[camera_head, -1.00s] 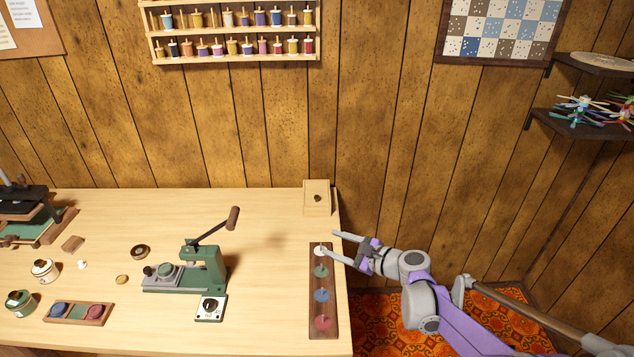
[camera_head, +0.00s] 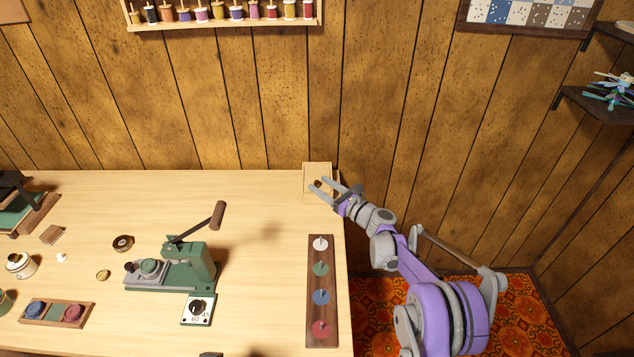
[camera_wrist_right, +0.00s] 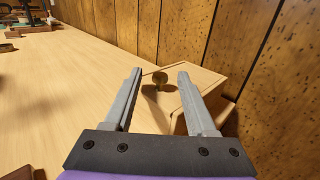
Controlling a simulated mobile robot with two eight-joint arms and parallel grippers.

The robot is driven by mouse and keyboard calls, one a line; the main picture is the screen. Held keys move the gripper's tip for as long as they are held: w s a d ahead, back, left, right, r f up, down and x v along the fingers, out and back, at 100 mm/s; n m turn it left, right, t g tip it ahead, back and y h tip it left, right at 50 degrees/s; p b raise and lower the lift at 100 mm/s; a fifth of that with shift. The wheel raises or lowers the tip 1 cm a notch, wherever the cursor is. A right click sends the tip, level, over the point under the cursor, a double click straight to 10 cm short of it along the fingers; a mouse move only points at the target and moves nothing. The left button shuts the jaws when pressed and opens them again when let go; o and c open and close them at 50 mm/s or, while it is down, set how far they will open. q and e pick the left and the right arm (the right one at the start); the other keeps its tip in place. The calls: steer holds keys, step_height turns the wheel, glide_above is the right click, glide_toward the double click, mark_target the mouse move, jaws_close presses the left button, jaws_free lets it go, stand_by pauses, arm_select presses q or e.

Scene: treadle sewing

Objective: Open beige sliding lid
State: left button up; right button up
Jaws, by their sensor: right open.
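The beige box with its beige sliding lid (camera_head: 316,168) stands at the back right corner of the table. In the right wrist view the lid (camera_wrist_right: 203,82) lies flat and bears a small round dark knob (camera_wrist_right: 160,77). My right gripper (camera_head: 318,184) is open over the lid, its fingers pointing to the left. In the right wrist view my right gripper (camera_wrist_right: 159,72) has one finger on each side of the knob, with gaps on both sides. I cannot tell whether the fingers touch the lid. My left gripper is not in view.
A green press (camera_head: 175,268) with a lever stands to the left. The wood-panelled wall (camera_head: 250,110) is close behind. The table (camera_head: 240,190) left of the box is clear.

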steer(key=shift+x, duration=1.25)
jaws_close()
stand_by(0.5)
